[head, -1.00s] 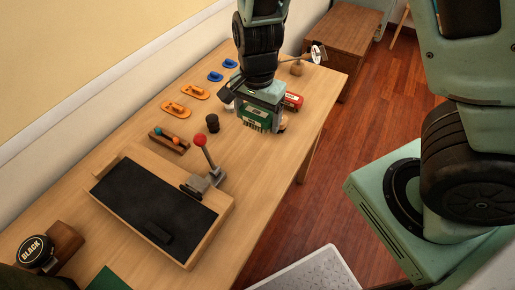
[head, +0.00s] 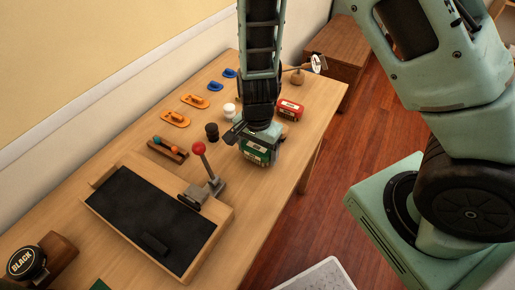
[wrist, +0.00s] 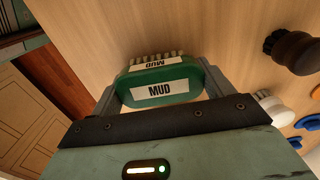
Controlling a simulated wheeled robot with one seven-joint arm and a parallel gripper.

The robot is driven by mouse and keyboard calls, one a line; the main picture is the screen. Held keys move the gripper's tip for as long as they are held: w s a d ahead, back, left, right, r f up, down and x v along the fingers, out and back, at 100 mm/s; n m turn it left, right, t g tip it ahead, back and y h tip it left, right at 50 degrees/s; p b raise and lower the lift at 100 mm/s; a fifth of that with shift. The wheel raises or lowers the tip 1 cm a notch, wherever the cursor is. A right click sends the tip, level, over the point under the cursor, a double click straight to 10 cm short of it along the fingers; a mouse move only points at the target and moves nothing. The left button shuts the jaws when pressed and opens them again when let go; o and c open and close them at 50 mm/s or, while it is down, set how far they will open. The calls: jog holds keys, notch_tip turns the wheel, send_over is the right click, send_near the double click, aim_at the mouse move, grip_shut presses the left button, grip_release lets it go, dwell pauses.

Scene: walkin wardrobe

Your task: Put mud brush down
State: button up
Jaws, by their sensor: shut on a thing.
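The mud brush (head: 255,155) is a green block with a white MUD label and pale bristles. My gripper (head: 258,146) is shut on it, above the wooden table between the red-knobbed lever and the red brush. In the wrist view, the mud brush (wrist: 162,82) sits between the two fingers of my gripper (wrist: 160,88), its label readable and a row of bristles along its far edge. I cannot tell whether the brush touches the tabletop.
A red brush (head: 290,108) lies beyond my gripper. A dark dauber (head: 212,132) and a white one (head: 229,110) stand to the left. The red-knobbed lever (head: 199,148) rises beside a black-topped tray (head: 118,168). Bare tabletop (head: 262,195) lies in front, toward the right edge.

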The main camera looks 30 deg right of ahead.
aim_at(258, 148)
jog(key=shift+f+b, duration=0.4)
jog(key=shift+f, duration=0.15)
jog(key=o, duration=1.2)
jog(key=shift+o, duration=0.2)
jog(key=shift+r, duration=0.1)
notch_tip(258, 148, up, 18)
jog(key=p, duration=0.4)
jog(key=s+a+r+n, duration=0.3)
jog(key=s+n, duration=0.5)
jog(key=n, duration=0.1)
jog(key=s+a+r+n, duration=0.3)
jog(key=s+r+n, duration=0.1)
jog(key=s+n, duration=0.5)
jog(key=shift+n+y, duration=0.3)
jog(key=shift+n, duration=0.2)
